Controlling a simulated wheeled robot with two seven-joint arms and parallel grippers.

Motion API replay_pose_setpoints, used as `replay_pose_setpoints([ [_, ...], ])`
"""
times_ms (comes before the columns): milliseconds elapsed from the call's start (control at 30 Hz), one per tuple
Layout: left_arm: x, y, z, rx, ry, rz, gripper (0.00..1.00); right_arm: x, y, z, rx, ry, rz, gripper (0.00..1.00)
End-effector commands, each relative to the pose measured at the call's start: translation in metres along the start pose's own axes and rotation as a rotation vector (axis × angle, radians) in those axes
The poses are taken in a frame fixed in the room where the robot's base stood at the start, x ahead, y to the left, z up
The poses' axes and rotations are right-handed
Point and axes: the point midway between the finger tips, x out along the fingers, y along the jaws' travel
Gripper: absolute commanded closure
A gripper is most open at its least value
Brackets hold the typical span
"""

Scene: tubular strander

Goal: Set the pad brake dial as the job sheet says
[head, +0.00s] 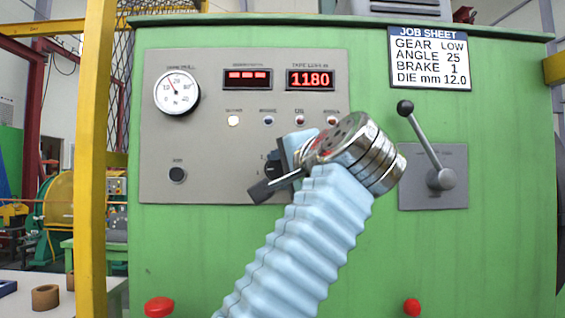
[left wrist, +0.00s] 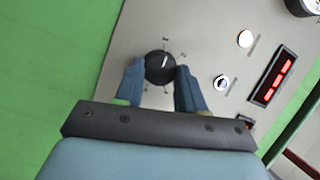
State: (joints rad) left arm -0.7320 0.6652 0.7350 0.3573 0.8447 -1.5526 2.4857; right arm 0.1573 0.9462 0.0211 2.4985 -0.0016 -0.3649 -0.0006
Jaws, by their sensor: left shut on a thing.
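The pad brake dial (left wrist: 160,66) is a round black knob with a white pointer line on the grey panel. In the left wrist view its line points up and slightly right, towards a mark too small to read. My left gripper (left wrist: 157,80) has its two blue fingers on either side of the knob, shut on it. In the head view my gripper (head: 283,163) and wrist cover most of the dial (head: 270,169). The job sheet (head: 430,58) reads gear LOW, angle 25, brake 1, die mm 12.0. My right gripper is not in view.
The grey panel (head: 220,190) carries a round gauge (head: 177,93), a display reading 1180 (head: 310,79) and several small lamps. A lever (head: 425,140) with a black knob stands at right. Two red buttons (head: 159,307) (head: 412,307) sit low. A yellow post (head: 95,150) stands at left.

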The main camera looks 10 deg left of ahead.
Motion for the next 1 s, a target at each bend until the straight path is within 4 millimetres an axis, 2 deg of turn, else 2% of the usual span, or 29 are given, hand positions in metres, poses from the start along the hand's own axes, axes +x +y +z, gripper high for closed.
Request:
replay_pose_setpoints([
  [300,0.0003,0.0,0.0002,-0.112,-0.009,0.05,0.92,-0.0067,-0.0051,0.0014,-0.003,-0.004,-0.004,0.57],
  [833,0.0004,0.0009,0.0005,-0.134,-0.01,0.059,0.92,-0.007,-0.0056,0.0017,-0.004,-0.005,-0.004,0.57],
  [867,0.0004,0.0009,0.0005,-0.134,-0.01,0.059,0.6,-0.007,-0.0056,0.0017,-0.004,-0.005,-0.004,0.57],
  [1000,0.0004,0.0003,0.0005,-0.133,-0.01,0.058,0.38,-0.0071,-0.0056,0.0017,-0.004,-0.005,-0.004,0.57],
])
